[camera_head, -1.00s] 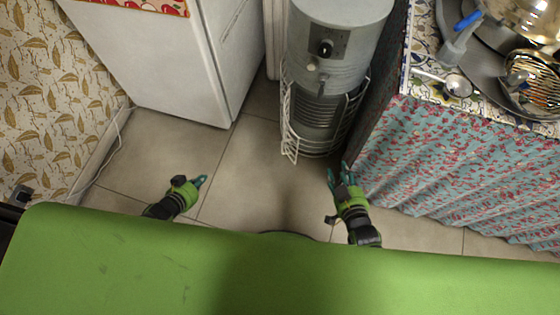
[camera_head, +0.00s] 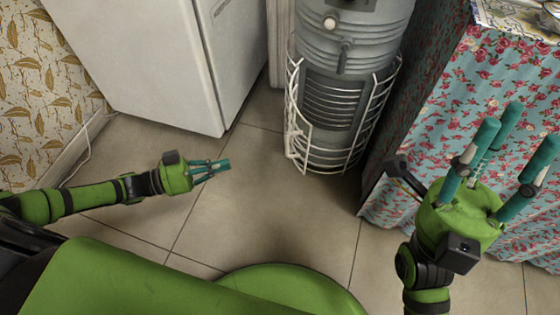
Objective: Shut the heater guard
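The heater is a grey cylinder (camera_head: 345,45) standing on the tiled floor at the top centre. Its white wire guard (camera_head: 298,125) wraps around the lower part. A section of the guard at the front left stands out from the heater body, apart from the rest. My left gripper (camera_head: 222,168) is over the floor, left of and below the guard, apart from it; its fingers lie close together and hold nothing visible. My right gripper (camera_head: 508,150) is raised at the right in front of the curtain, its teal fingers spread and empty, well away from the guard.
A white fridge (camera_head: 150,65) stands left of the heater. A counter with a flowered curtain (camera_head: 440,115) stands close on the heater's right. The tiled floor (camera_head: 285,215) in front of the heater is clear. A patterned wall (camera_head: 35,90) is at the far left.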

